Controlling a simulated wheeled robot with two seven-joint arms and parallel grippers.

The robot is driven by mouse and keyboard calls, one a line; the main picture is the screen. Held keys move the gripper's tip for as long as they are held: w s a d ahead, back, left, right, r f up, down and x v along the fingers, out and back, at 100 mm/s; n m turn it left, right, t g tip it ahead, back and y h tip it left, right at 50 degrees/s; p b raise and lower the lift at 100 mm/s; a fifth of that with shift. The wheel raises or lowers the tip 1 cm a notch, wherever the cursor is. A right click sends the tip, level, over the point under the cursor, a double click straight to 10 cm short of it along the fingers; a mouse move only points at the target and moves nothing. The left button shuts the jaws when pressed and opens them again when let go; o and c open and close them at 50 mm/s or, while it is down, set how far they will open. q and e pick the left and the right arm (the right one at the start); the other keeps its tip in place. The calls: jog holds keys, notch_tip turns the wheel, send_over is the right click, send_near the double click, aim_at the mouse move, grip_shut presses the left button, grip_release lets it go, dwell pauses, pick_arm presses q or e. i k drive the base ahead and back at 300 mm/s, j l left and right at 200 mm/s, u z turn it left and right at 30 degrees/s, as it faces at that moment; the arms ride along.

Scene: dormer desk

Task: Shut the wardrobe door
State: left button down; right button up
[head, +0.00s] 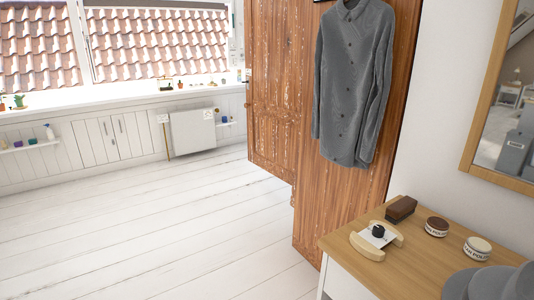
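The wardrobe is brown, streaked wood. One panelled wooden part, which looks like its door (271,110), stands left of the nearer panel and juts out over the white floor at an angle, so it looks open. A small latch or handle shows near its left edge. The nearer wooden panel of the wardrobe (318,205) has a grey buttoned shirt (352,85) hanging on it. The shirt and this panel hide the wardrobe's inside and part of the door. Neither of my grippers is in view.
A wooden-topped dresser (372,270) stands at the lower right, with a brush (400,209), two round tins and a small wooden holder on it. A framed mirror (485,130) hangs above. The white plank floor (150,235) left of the wardrobe is clear.

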aim_at(273, 39)
jog(key=i+j+u, duration=0.45)
jog(key=i+u, duration=0.2)
jog(key=i, duration=0.2)
jog(key=i+u, duration=0.35)
jog(key=i+z, duration=0.2)
jog(key=i, duration=0.35)
jog(key=i+z, duration=0.15)
jog(key=i, duration=0.35)
jog(key=i+j+z, duration=0.2)
jog(key=i, duration=0.35)
